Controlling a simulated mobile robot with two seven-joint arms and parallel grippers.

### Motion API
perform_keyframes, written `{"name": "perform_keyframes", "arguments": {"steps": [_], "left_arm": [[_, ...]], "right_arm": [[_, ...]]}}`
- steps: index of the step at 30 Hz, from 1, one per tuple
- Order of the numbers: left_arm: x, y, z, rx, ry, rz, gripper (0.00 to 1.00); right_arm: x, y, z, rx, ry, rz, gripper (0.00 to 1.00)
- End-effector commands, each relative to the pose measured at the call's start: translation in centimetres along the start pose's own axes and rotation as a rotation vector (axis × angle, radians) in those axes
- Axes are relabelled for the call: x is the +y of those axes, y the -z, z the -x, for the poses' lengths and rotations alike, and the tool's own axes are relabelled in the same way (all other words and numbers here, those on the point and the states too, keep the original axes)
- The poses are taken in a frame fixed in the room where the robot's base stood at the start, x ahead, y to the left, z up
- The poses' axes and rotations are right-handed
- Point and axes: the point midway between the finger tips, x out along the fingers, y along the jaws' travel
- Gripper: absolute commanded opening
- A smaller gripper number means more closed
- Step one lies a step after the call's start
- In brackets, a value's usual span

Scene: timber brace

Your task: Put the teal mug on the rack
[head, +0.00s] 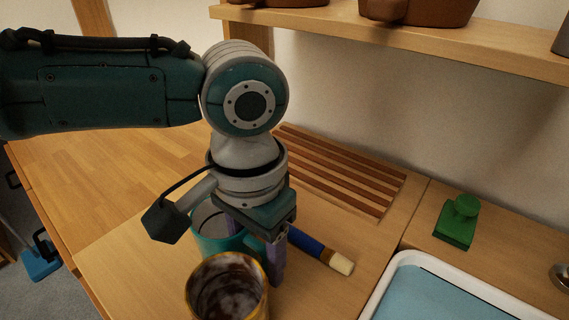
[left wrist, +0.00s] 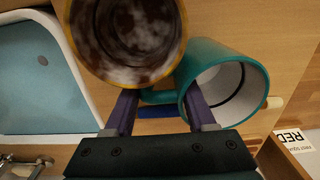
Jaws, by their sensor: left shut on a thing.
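The teal mug (head: 207,246) stands upright on the wooden counter, partly hidden behind my left gripper and a brown mug. My left gripper (head: 258,245) points down with its fingers on either side of the mug's handle. In the left wrist view the teal mug (left wrist: 235,62) shows its pale inside, and its handle lies between the two purple fingers (left wrist: 160,103). The gripper is shut on it. The slatted wooden rack (head: 338,173) lies flat at the back of the counter against the wall, with nothing on it. My right gripper is not in view.
A brown mug (head: 228,290) with a yellow rim and stained inside stands close in front of the teal mug. A blue-handled brush (head: 322,252) lies right of the gripper. A sink (head: 470,297) and green block (head: 457,220) are at right. A shelf (head: 420,48) overhangs the back.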

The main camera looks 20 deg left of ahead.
Motion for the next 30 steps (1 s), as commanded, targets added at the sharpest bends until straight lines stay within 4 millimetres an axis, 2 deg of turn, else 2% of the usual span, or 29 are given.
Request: {"name": "perform_keyframes", "arguments": {"steps": [14,19,25,30], "left_arm": [[0.1,0.0,-0.1,0.0,-0.003,-0.001,0.0],[0.1,0.0,0.5,0.001,-0.003,-0.001,0.0],[0.1,0.1,3.3,0.003,-0.003,-0.002,0.0],[0.0,0.1,7.5,0.006,-0.002,-0.001,0.0]], "right_arm": [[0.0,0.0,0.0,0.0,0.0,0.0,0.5],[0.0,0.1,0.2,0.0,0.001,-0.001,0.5],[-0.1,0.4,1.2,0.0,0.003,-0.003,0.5],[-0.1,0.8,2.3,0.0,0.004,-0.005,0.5]]}}
